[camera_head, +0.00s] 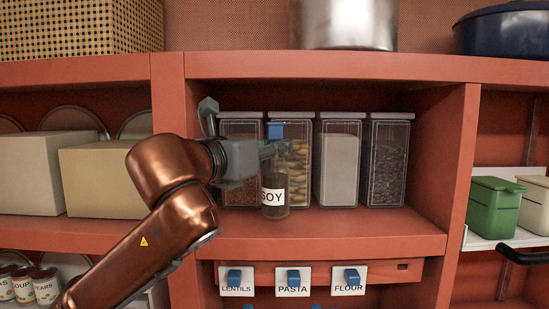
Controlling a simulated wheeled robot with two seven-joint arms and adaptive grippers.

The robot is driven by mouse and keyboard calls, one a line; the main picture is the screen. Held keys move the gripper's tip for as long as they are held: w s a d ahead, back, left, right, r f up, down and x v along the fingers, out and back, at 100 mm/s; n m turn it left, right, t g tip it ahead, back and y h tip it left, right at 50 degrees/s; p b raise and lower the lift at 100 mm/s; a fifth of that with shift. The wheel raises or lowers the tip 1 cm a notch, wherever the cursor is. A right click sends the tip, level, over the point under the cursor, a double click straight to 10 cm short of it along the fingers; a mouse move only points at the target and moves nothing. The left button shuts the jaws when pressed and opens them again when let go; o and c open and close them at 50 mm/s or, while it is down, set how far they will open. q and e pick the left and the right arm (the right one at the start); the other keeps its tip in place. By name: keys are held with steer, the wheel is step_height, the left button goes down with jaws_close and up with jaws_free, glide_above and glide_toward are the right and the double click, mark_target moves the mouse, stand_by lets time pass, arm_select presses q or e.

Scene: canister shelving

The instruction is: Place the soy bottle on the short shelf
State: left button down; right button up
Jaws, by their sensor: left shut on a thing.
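The soy bottle (274,198) is a clear bottle with a blue cap and a white label reading "SOY". It is upright in front of the clear canisters in the middle compartment. My left gripper (275,150) is shut on the bottle's upper part, just below the cap. The bottle's base is near the shelf board (330,225); I cannot tell if it touches. My right gripper is not in view. I cannot tell which shelf is the short one.
Several lidded canisters (338,165) stand in a row behind the bottle. Board to their right is free. Label cards (293,281) hang on a lower rail. Boxes (100,180) fill the left compartment. A green canister (494,207) stands at right. A metal pot (348,25) is above.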

mark_target(269, 162)
arm_select(q)
steer(key=shift+f, duration=0.8)
steer(key=shift+w+f+p, duration=0.15)
steer(key=shift+f+p, duration=0.1)
steer(key=shift+p, duration=0.2)
steer(key=shift+w+a+f, duration=0.1)
steer(key=shift+w+f, duration=0.05)
steer(key=shift+f, duration=0.15)
steer(key=c, duration=2.1)
jaws_free()
steer(key=shift+f, duration=0.15)
steer(key=o, duration=0.4)
steer(key=shift+o, duration=0.2)
